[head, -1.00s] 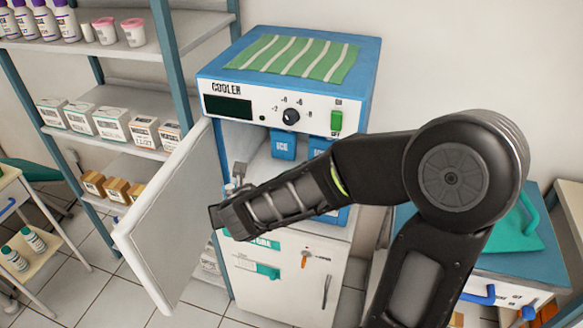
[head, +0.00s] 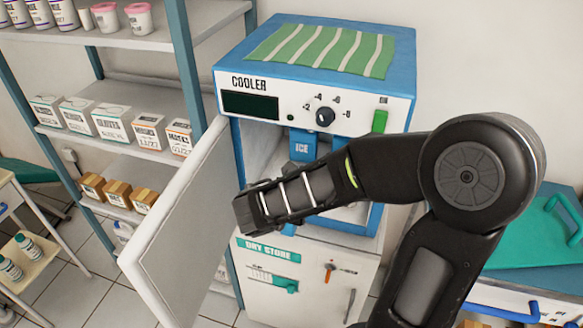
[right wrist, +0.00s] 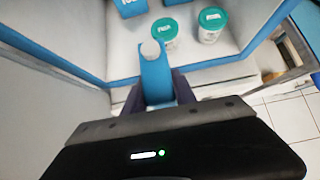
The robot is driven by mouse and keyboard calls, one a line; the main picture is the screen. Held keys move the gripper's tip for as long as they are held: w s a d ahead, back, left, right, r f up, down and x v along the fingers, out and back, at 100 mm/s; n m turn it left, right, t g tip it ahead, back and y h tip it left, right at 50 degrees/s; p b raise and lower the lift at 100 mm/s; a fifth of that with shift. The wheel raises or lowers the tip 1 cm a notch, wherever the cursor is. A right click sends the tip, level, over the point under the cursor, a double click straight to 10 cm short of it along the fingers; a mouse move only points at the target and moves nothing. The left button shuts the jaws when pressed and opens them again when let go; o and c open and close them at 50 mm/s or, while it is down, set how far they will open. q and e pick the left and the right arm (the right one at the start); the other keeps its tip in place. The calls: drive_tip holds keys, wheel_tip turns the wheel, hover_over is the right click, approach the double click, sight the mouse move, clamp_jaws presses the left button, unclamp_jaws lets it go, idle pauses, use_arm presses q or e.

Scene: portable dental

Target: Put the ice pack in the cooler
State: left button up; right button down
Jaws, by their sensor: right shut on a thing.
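The cooler (head: 366,108) is a white and blue cabinet with its door (head: 190,220) swung open to the left. My right arm crosses in front of its opening in the head view, hiding my right gripper's fingers. In the right wrist view my right gripper (right wrist: 157,90) is shut on a blue ice pack (right wrist: 155,75) with a pale rounded top. It holds the pack at the cooler's front edge, pointing towards the inside. Another blue block marked ICE (head: 302,148) is at the back of the cooler. My left gripper is not in view.
Two tubs with teal lids, one left (right wrist: 166,32) and one right (right wrist: 211,24), stand on the cooler floor. A dry store cabinet (head: 270,250) is below. A shelf unit (head: 110,150) with boxes stands left. The cooler floor between pack and tubs looks narrow.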

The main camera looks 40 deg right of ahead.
drive_tip(key=w+d+p, duration=0.1)
drive_tip(key=w+d, duration=0.4)
drive_tip(key=w, duration=0.5)
drive_tip(key=shift+w, duration=0.2)
drive_tip(key=w, duration=0.1)
drive_tip(key=w+d+f, duration=0.1)
drive_tip(key=w+d+p, duration=0.1)
drive_tip(key=shift+w+f, duration=0.2)
drive_tip(key=shift+w, duration=0.1)
drive_tip(key=shift+a, duration=0.1)
drive_tip(key=shift+f, duration=0.1)
